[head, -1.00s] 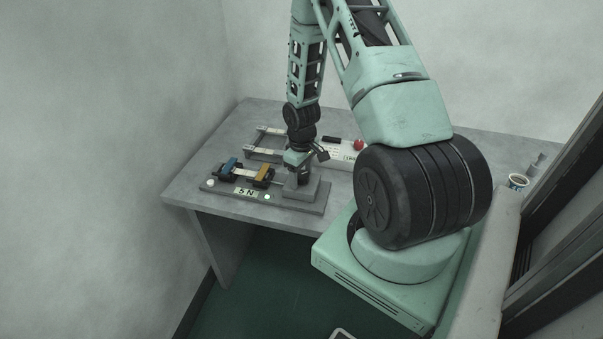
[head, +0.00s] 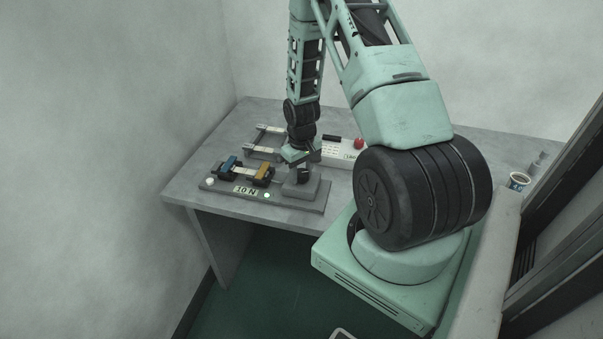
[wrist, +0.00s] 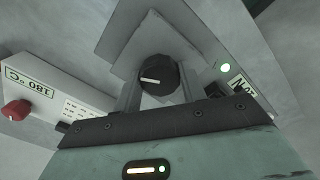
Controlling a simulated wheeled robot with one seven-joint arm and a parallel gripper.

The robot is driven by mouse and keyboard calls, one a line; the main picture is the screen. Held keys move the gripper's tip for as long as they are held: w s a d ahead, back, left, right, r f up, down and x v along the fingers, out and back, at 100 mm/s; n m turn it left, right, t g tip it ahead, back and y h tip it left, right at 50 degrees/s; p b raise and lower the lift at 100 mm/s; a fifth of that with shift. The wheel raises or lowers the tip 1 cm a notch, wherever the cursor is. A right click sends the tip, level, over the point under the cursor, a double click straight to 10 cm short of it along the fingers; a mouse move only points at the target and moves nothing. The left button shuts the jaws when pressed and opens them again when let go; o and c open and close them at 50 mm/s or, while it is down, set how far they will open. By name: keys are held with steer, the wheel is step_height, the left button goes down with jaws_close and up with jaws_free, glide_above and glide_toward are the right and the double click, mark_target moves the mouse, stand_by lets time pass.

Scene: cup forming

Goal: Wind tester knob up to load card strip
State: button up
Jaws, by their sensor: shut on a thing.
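The tester (head: 300,204) is a grey plate on the table with a raised block at its right end. Its label (head: 245,190) reads 10 N, and a green light (wrist: 225,68) is lit beside that label in the wrist view. A blue clamp (head: 229,164) and an orange clamp (head: 263,173) stand on the tester's left part. Whether a card strip spans them is too small to tell. The black knob (wrist: 158,76) with a white pointer line sits on the block. My gripper (wrist: 158,92) points down over it, its fingers shut on the knob's sides.
A white box with a red knob (head: 358,144) stands behind the tester; its label (wrist: 30,88) reads 180 °C. A metal frame (head: 262,134) lies behind the clamps. A cup (head: 517,181) stands at the far right. The table's (head: 190,180) front left corner is bare.

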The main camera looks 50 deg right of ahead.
mark_target(301, 172)
steer(key=shift+m, duration=1.1)
steer(key=o, duration=1)
steer(key=shift+r, duration=0.15)
step_height(301, 172, up, 17)
steer(key=b, duration=0.2)
steer(key=shift+r+b, duration=0.1)
steer(key=shift+b, duration=0.3)
